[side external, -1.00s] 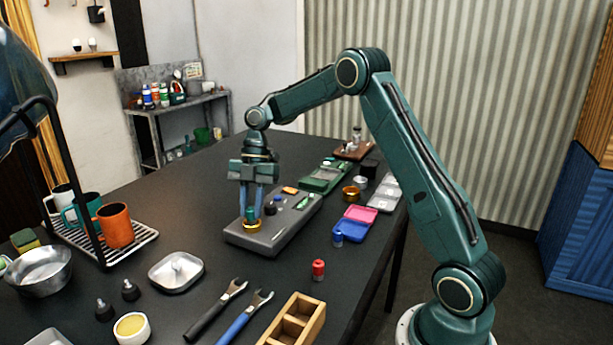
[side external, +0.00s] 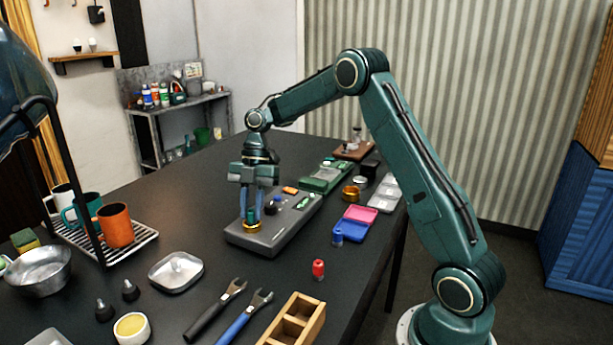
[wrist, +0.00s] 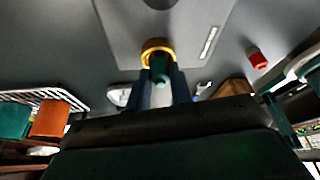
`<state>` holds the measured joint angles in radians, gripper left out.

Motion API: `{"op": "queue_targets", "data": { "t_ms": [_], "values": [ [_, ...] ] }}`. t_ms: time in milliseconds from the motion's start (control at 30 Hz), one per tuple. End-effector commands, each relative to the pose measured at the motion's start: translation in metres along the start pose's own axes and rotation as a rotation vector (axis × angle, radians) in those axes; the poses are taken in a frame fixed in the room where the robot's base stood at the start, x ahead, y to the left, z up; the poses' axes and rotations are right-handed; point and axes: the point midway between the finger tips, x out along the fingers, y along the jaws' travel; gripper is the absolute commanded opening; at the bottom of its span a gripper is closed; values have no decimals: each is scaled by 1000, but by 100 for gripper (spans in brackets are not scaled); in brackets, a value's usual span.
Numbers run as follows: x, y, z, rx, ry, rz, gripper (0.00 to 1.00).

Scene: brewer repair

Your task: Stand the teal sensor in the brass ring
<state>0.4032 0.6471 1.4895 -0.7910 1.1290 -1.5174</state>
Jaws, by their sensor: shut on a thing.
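The teal sensor (side external: 250,215) stands upright at the brass ring (side external: 250,227) on the near left end of the grey brewer panel (side external: 270,238). My gripper (side external: 250,217) points down over the ring and is shut on the sensor, with a blue finger on either side. In the wrist view the dark teal sensor (wrist: 159,70) shows between the fingers, and its far end overlaps the opening of the brass ring (wrist: 157,47). The fingers hide part of the sensor, so I cannot tell how deep it sits.
A dark blue knob and an orange piece (side external: 290,190) sit on the panel behind the gripper. A red cylinder (side external: 318,269), a pink-and-blue case (side external: 354,226) and two wrenches (side external: 232,312) lie nearby. A mug rack (side external: 130,245) stands left. Bare table surrounds the panel's near side.

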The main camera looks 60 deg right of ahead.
Motion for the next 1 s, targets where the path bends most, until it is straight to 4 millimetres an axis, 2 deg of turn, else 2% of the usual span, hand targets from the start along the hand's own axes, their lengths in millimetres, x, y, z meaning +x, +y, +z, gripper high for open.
{"op": "queue_targets", "data": {
  "t_ms": [700,733,833,1000],
  "values": [
    [4,0,2,1,0,0,0],
    [4,0,2,1,0,0,27],
    [4,0,2,1,0,0,47],
    [4,0,2,0,0,0,47]
  ]
}}
